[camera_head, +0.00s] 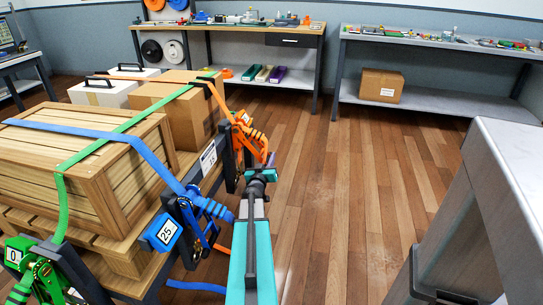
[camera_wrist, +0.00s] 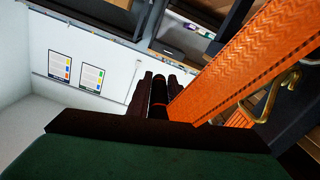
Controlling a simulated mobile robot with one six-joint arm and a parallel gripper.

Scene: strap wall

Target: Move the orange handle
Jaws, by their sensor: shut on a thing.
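The orange handle (camera_head: 256,142) belongs to the orange ratchet at the right side of the load in the head view. My gripper (camera_head: 268,163) is at the handle's lower end, at the tip of my teal arm. In the wrist view my gripper's dark fingers (camera_wrist: 158,88) are close together, with a thin bit of orange between them. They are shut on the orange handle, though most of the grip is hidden. The wide orange strap (camera_wrist: 235,60) runs just right of the fingers; it also shows over the cardboard box in the head view (camera_head: 216,97).
A wooden crate (camera_head: 85,165) is strapped down by a green strap (camera_head: 105,146) and a blue strap (camera_head: 150,157). The blue ratchet (camera_head: 195,210) is close left of my arm. A grey cabinet (camera_head: 455,210) stands at right. The wooden floor (camera_head: 345,200) between is clear.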

